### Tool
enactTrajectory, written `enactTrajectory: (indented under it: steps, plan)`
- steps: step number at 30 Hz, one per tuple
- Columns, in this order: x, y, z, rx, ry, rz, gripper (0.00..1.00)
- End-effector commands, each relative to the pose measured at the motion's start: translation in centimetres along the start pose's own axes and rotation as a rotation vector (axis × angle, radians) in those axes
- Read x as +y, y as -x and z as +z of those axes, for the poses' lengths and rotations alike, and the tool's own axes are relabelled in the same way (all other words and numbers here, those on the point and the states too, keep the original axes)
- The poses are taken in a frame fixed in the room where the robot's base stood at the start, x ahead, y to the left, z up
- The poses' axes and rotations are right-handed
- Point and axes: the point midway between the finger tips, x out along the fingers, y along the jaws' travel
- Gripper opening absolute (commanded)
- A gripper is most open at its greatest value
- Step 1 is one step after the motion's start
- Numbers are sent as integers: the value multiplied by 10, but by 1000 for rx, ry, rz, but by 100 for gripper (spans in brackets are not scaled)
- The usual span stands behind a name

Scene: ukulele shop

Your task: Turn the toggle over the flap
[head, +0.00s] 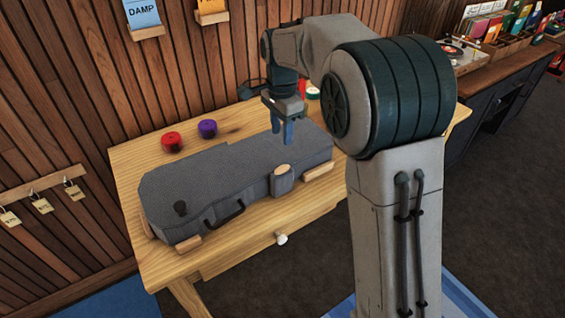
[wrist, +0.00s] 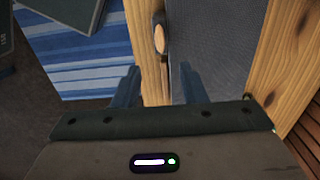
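A grey fabric instrument case (head: 215,170) lies closed on the wooden table. On its front side is a grey flap (head: 283,186), with a pale wooden oval toggle (head: 282,169) at its top. In the wrist view the toggle (wrist: 159,40) shows as a light disc beyond the fingers, beside the case top (wrist: 208,50). Whether the toggle lies across the flap is too small to tell. My gripper (head: 283,131) is above the case's right part, fingers pointing down, apart from the toggle. In the wrist view its two blue fingers (wrist: 157,84) are wide apart with nothing held.
The table (head: 130,160) carries a red roll (head: 172,141) and a purple roll (head: 208,128) behind the case. Wooden blocks (head: 188,243) sit along the case's front. A dark handle (head: 225,213) sticks out from the case front. A plank wall stands behind.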

Motion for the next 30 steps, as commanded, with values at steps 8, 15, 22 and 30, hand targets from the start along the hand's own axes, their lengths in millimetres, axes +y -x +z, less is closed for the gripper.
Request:
enactTrajectory:
  steps: [8,15,22,30]
  plan:
    - [1,-61,0,-1,2,4,38]
    - [1,-101,0,0,3,2,38]
    - [1,-116,0,0,3,0,38]
    - [0,-116,0,0,3,-1,35]
